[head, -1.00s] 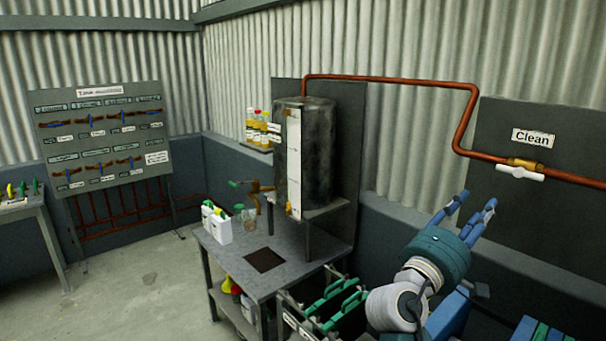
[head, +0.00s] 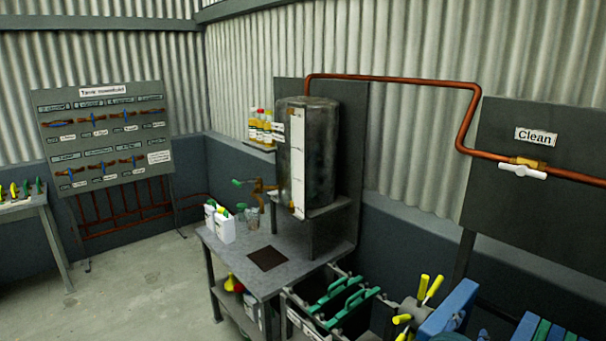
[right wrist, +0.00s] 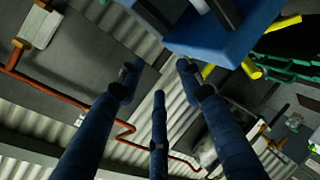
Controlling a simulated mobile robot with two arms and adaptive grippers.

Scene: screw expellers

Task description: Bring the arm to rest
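My right gripper (right wrist: 158,82) shows in the right wrist view as three blue fingers. They are spread apart with nothing between them, and they point up toward the wall and a blue block. In the head view only a small teal piece of my right arm or hand shows at the bottom edge, right of the yellow-handled tools; its fingers are out of that picture. My left gripper is in neither view.
A blue block (head: 452,308) stands beside yellow-handled tools (head: 430,288) at lower right; it also shows close to the fingers in the wrist view (right wrist: 225,42). A rack with green handles (head: 345,300), a metal table (head: 225,250) and a dark tank (head: 320,150) stand left of it.

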